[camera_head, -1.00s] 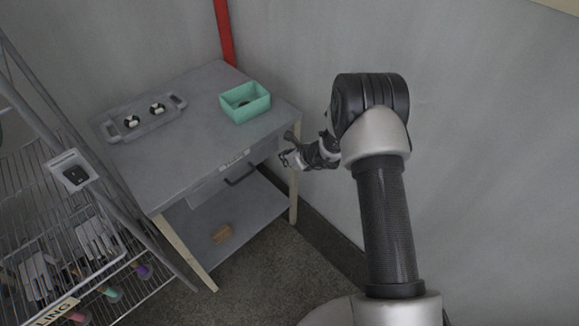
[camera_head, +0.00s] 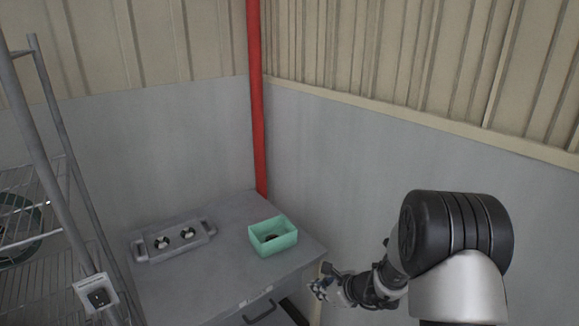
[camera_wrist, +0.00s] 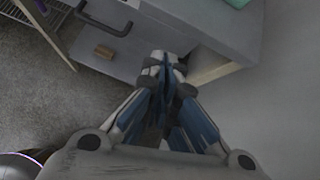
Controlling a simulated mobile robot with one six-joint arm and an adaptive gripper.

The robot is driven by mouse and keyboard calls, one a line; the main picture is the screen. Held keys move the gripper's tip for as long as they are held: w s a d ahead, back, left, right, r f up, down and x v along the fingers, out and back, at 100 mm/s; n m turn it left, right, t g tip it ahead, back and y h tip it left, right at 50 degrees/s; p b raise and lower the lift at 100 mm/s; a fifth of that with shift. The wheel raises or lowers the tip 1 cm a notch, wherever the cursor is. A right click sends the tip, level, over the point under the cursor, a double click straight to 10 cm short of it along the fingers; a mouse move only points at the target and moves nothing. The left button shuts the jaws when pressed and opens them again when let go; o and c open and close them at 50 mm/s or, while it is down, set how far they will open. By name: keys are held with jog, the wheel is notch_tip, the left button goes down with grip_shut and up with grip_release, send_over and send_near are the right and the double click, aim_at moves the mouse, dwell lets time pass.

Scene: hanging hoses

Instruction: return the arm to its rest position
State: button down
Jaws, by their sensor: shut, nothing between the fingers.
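My arm is folded at the right of the head view, its dark elbow high beside the wall. My gripper (camera_head: 322,286) hangs just past the right front edge of the grey table (camera_head: 205,290), apart from it. In the wrist view my gripper (camera_wrist: 165,65) points toward the table's side, its fingers together with nothing between them. The table (camera_wrist: 195,22) and its drawer handle (camera_wrist: 105,15) show beyond the fingers.
A teal box (camera_head: 273,237) with a dark item inside and a grey tray (camera_head: 173,240) with two round pieces stand on the table. A wire rack (camera_head: 50,240) stands at left. A red pipe (camera_head: 256,100) runs up the corner. A brown block (camera_wrist: 104,51) lies below.

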jog(key=s+a+r+n+g+y, duration=0.1)
jog(key=s+a+r+n, duration=0.2)
jog(key=s+r+n, duration=0.55)
jog(key=s+a+r+n+g, duration=0.25)
jog(key=s+r+n, duration=0.3)
jog(key=r, duration=0.55)
jog(key=s+d+r+n+h, duration=0.1)
jog(key=s+d+n+h, duration=0.1)
jog(key=s, duration=0.5)
jog(key=s+d+r+n+h, duration=0.2)
jog(key=s+d+n, duration=0.3)
jog(key=s+n, duration=0.1)
jog(key=s+d+r+n+t+h, duration=0.1)
jog(key=s+d+r+n+h, duration=0.1)
jog(key=s, duration=0.6)
jog(key=shift+s+d+n+h, duration=0.35)
jog(key=shift+d+n+h, duration=0.35)
jog(key=shift+n, duration=0.3)
